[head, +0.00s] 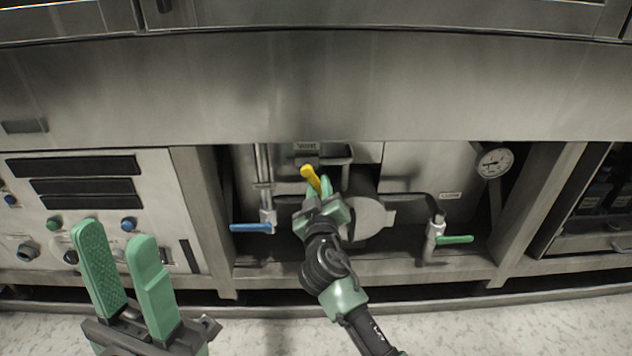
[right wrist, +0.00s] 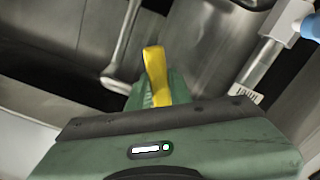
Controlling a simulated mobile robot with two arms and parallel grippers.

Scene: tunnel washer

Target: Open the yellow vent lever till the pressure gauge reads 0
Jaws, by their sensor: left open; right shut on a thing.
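The yellow vent lever (head: 310,176) is under the "Vent" label (head: 306,146) in the middle of the open bay. My right gripper (head: 325,188) is at the lever and shut on it; the lever's end sticks out past the fingers. In the right wrist view the yellow lever (right wrist: 155,72) stands up between the green fingers (right wrist: 156,95). The pressure gauge (head: 495,163) is a white round dial at the bay's right; its needle points left, but the figures are too small to read. My left gripper (head: 125,275) is open and empty at the lower left.
A blue lever (head: 250,228) on a pipe is left of my right gripper, and a green lever (head: 455,239) is to the right. A control panel (head: 95,215) with knobs stands behind my left gripper. A steel ledge (head: 300,90) overhangs the bay.

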